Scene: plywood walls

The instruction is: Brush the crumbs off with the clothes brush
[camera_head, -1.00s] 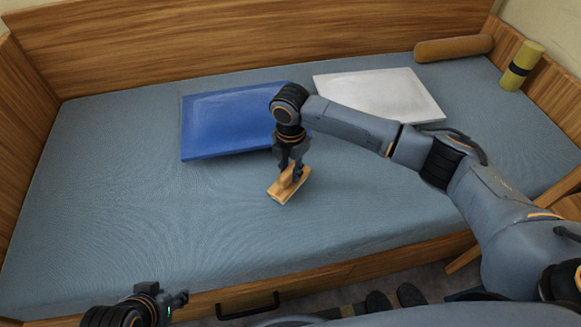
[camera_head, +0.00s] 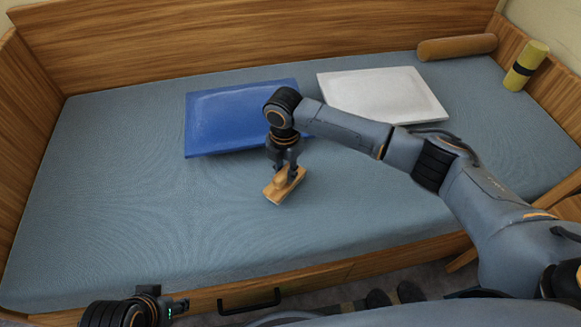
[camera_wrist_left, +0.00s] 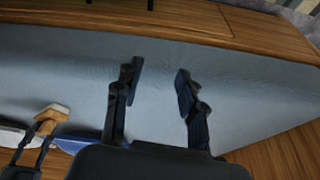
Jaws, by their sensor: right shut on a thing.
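A wooden clothes brush (camera_head: 284,186) is held by my right gripper (camera_head: 286,170), whose fingers are closed around its handle. The brush is low over the blue-grey mattress (camera_head: 150,215), just in front of the blue cushion; I cannot tell if its bristles touch the cloth. The brush also shows at the lower left of the left wrist view (camera_wrist_left: 52,112). My left gripper (camera_wrist_left: 157,85) is open and empty in the left wrist view, its two fingers apart. In the head view my left arm is at the bottom left. I can make out no crumbs on the mattress.
A blue cushion (camera_head: 225,112) and a white cushion (camera_head: 385,92) lie on the bed. A brown bolster (camera_head: 457,47) and a yellow-green roll with a dark band (camera_head: 526,66) are at the back right. Wooden boards edge the bed. The mattress's left part is clear.

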